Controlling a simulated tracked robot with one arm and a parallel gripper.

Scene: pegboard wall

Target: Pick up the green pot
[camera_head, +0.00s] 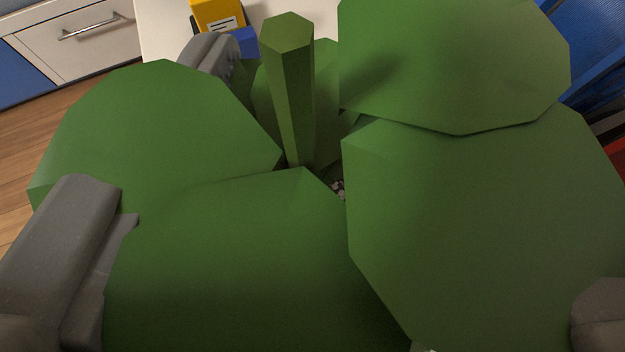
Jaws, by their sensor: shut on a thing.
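A green plant (210,240) with several large faceted leaves and an upright stem (292,95) fills most of the head camera view, very close. The pot under it is almost wholly hidden by the leaves; only a small speckled patch shows between them near the middle. My gripper (320,75) is around the plant. One grey finger runs along the left side, with its ribbed tip showing behind the left leaf. The other finger is mostly hidden, with only a grey part at the lower right edge. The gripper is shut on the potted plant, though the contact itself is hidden.
A yellow box-like thing (217,15) with a label and a blue piece (245,41) stand on a white surface (163,35) behind the plant. A white drawer (85,45) with a metal handle is at the upper left, above wooden floor (25,165). Blue panelling (595,50) is at the upper right.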

